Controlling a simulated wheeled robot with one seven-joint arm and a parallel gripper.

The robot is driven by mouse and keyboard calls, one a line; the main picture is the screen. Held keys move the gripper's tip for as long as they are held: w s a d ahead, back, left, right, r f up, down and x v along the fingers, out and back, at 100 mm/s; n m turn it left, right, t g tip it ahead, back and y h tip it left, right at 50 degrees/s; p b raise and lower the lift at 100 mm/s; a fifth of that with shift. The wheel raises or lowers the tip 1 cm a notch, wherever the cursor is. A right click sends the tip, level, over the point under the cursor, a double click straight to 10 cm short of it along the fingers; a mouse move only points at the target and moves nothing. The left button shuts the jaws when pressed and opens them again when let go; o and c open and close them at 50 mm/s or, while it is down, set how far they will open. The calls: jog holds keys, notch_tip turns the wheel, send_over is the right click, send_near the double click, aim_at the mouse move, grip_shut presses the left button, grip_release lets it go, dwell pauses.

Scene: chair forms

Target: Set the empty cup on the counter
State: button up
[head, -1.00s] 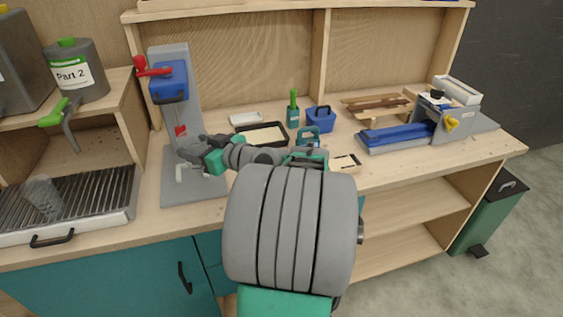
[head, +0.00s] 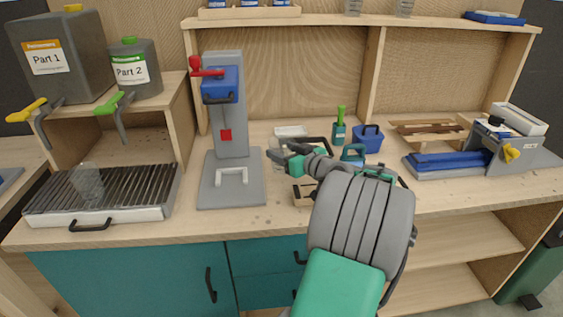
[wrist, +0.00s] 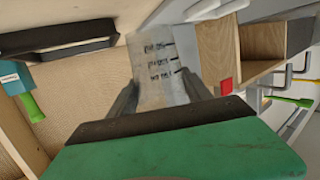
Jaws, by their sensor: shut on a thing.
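My gripper (head: 277,152) is shut on a clear plastic cup with dark printed marks, seen between the fingers (wrist: 158,84) in the wrist view. The held cup (wrist: 158,62) looks see-through, with no contents visible. My gripper is over the wooden counter (head: 300,222), just right of the grey press stand. I cannot tell whether the cup touches the counter. Another clear cup (head: 88,180) stands on the drip grate at the left.
The press (head: 222,85) with its red lever stands beside my gripper. Trays, a green-handled tool holder (head: 339,133) and a blue basket (head: 368,139) sit behind and right. Two dispensers (head: 60,55) stand at left. The counter's front strip is largely clear.

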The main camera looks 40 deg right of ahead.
jog(key=f, duration=0.1)
jog(key=w+f, duration=0.1)
jog(key=f, duration=0.2)
jog(key=shift+w+f, duration=0.25)
jog(key=shift+w, duration=0.05)
jog(key=shift+f, duration=0.45)
jog(key=o, duration=1)
jog(key=shift+r, duration=0.1)
jog(key=shift+s+r, duration=0.2)
jog(key=shift+r, duration=0.1)
jog(key=b+v, duration=0.1)
jog(key=v, duration=1)
jog(key=shift+s+a, duration=0.1)
jog(key=shift+s, duration=0.25)
